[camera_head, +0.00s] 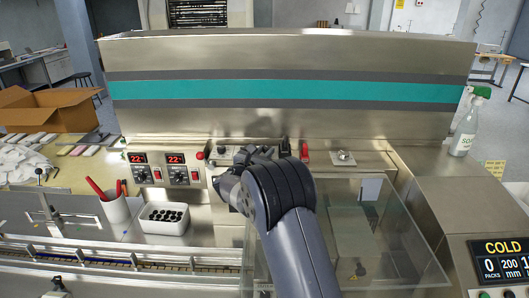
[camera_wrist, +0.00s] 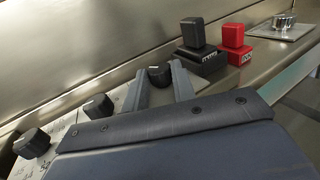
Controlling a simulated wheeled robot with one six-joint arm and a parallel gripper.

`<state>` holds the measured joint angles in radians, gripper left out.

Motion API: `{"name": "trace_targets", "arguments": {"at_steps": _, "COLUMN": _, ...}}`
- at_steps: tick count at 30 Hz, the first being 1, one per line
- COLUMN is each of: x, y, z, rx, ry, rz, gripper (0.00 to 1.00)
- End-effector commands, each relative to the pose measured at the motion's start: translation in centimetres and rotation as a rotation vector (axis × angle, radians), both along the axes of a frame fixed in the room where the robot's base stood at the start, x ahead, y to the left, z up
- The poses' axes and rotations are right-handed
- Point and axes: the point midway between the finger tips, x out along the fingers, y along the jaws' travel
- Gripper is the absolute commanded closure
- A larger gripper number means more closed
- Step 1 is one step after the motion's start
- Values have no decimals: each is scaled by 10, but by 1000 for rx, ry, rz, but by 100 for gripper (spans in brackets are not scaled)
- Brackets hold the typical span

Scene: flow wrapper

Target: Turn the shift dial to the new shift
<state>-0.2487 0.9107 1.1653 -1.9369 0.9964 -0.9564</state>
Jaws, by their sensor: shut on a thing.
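A row of black dials with pointer marks runs along the sloped metal panel in the wrist view: a near one (camera_wrist: 31,143), a middle one (camera_wrist: 98,106) and a far one (camera_wrist: 160,76). My gripper (camera_wrist: 158,70) has its two fingers on either side of the far black dial and is shut on it. Which shift the dial points to cannot be read, and its lower part is hidden behind my gripper. In the head view my gripper (camera_head: 236,182) is at the panel, and my arm hides the dial there.
A black block switch (camera_wrist: 203,62) and a red one (camera_wrist: 238,45) stand right of the held dial, with a silver knob (camera_wrist: 285,23) beyond. In the head view, red displays (camera_head: 137,158), a pen cup (camera_head: 114,206), a white tray (camera_head: 165,217) and a clear cover (camera_head: 375,235) surround my arm.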

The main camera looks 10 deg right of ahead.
Motion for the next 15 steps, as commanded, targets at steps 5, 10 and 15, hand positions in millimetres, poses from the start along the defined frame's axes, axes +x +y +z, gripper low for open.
{"name": "trace_targets", "arguments": {"at_steps": 5, "x": 0, "y": 0, "z": 1, "rx": -1, "ry": -1, "rz": 1, "gripper": 98}}
{"name": "trace_targets", "arguments": {"at_steps": 10, "x": 0, "y": 0, "z": 1, "rx": -1, "ry": -1, "rz": 1, "gripper": 66}}
{"name": "trace_targets", "arguments": {"at_steps": 15, "x": 0, "y": 0, "z": 0, "rx": 0, "ry": 0, "rz": 2, "gripper": 66}}
